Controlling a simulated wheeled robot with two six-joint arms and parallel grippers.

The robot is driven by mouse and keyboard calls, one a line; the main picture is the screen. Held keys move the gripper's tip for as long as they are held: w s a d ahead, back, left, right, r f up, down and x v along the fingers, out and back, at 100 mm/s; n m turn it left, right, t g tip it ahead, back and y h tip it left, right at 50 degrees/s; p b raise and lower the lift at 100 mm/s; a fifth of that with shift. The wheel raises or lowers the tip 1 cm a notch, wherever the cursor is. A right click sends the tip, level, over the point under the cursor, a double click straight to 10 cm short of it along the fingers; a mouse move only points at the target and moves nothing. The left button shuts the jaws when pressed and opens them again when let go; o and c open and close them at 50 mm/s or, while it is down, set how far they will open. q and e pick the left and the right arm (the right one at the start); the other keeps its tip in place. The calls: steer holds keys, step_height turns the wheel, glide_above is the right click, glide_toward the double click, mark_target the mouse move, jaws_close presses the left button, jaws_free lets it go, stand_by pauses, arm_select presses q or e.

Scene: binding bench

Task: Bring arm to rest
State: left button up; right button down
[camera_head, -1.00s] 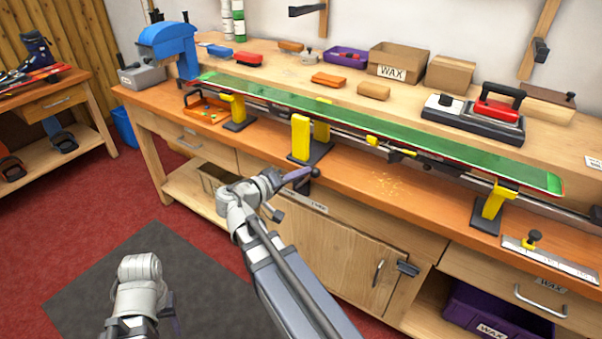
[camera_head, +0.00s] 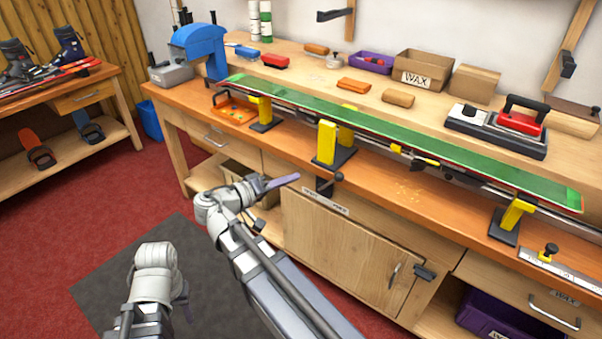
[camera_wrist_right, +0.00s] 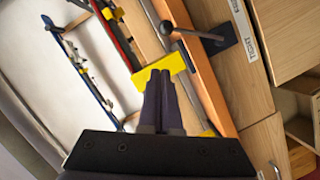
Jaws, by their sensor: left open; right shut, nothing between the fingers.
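My right gripper (camera_head: 291,180) is shut and empty, held in front of the bench, left of the dark clamp handle (camera_head: 326,185) in the head view. Its two dark fingers lie together in the right wrist view (camera_wrist_right: 162,82), with a yellow support block behind their tips. My right arm (camera_head: 262,265) is bent, with its elbow end low in the picture. My left gripper (camera_head: 184,297) is low at the lower left, over the grey mat, mostly hidden behind its own arm; it is open, and I see nothing held in it.
The workbench (camera_head: 390,185) carries a green-based ski or board (camera_head: 400,132) on yellow supports, a wax iron (camera_head: 519,122) and wax boxes. Cabinet doors (camera_head: 335,245) face my right arm. A grey floor mat (camera_head: 110,290) and red carpet leave free room at left.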

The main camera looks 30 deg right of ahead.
steer(key=shift+s+a+r, duration=0.1)
steer(key=shift+a, duration=0.4)
steer(key=s+a+f+n+y, duration=0.25)
steer(key=a+f+y, duration=0.2)
steer(key=f, duration=0.25)
steer(key=s+a+f+n+y, duration=0.2)
steer(key=s+a+f+y, duration=0.15)
steer(key=a+f, duration=0.3)
steer(key=s+a+f+n+g+y, duration=0.1)
steer(key=s+a+f+n+y, duration=0.15)
steer(key=a, duration=0.35)
steer(key=s+a+f+n+g+y, duration=0.2)
steer(key=s+a+y, duration=0.15)
steer(key=a, duration=0.35)
step_height(320, 180, up, 18)
steer(key=p, duration=1.8)
steer(key=shift+w+d+t+y, duration=0.15)
steer(key=shift+w+t+y, duration=0.15)
steer(key=shift+w+y, duration=0.1)
steer(key=shift+d+f, duration=0.1)
steer(key=shift+d, duration=0.05)
